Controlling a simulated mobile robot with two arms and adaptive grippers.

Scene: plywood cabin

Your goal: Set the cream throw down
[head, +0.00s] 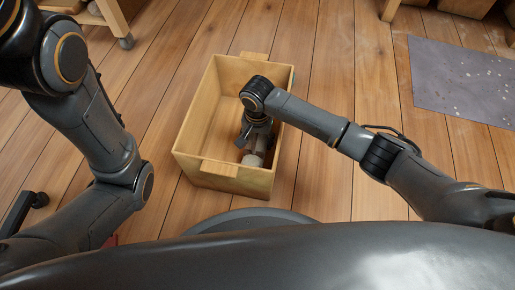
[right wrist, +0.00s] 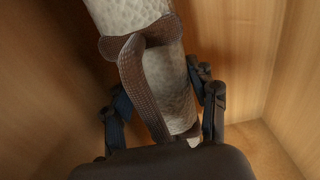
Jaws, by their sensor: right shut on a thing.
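The cream throw (head: 252,159) is a rolled, textured cream bundle with a brown woven strap around it. It is inside a light wooden box (head: 192,158) on the floor, near the box's right front. My right gripper (head: 249,139) reaches down into the box and is shut on the throw. In the right wrist view the throw (right wrist: 168,80) lies between the two fingers (right wrist: 164,98), with the strap facing the camera. I cannot tell whether the throw touches the box floor. My left gripper is not in view; only my left arm shows.
The box's left part is empty, and its walls stand close around my right gripper. A grey speckled mat (head: 462,82) lies at the right. The plank floor around the box is mostly clear.

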